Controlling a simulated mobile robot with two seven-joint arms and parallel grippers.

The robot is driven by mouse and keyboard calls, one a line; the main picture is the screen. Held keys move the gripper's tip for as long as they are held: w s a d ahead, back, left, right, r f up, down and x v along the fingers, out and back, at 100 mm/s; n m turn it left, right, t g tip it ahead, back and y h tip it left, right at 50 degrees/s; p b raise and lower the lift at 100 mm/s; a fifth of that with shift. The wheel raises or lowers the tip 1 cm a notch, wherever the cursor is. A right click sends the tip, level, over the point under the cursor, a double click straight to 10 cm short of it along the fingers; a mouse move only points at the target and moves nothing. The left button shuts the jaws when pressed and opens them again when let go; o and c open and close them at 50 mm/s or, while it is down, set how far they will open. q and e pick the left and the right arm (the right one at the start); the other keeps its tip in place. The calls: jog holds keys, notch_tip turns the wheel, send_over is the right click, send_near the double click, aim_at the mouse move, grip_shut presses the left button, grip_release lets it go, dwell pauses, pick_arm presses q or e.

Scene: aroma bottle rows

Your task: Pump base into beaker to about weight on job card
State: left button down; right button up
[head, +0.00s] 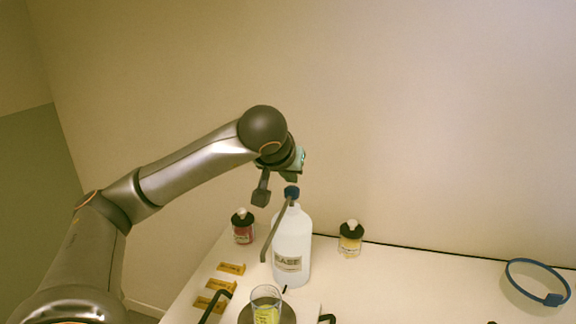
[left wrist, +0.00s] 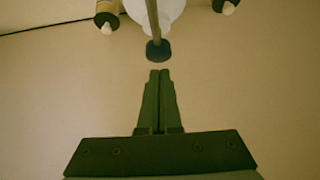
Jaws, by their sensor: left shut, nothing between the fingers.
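The white base bottle (head: 291,245), labelled "BASE", stands upright on the table. Its pump has a blue top (head: 292,192) and a long grey spout (head: 277,231) slanting down toward the beaker side. The clear beaker (head: 265,296) stands on a dark round plate (head: 246,314), with yellow-green showing in its lower part. My left gripper (head: 291,178) is shut and empty just above the pump top. In the left wrist view, the closed fingertips (left wrist: 160,73) appear just short of the blue pump top (left wrist: 158,50). I cannot make out a job card. My right gripper is not in view.
A red-labelled bottle (head: 243,227) and a yellow-labelled bottle (head: 350,240), both with dark tops, flank the base bottle. Several yellow-brown blocks (head: 231,268) lie at left. A blue ring (head: 538,262) is at far right. The table between is largely clear.

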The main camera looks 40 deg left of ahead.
pick_arm(q)
jog(key=shift+f, duration=0.5)
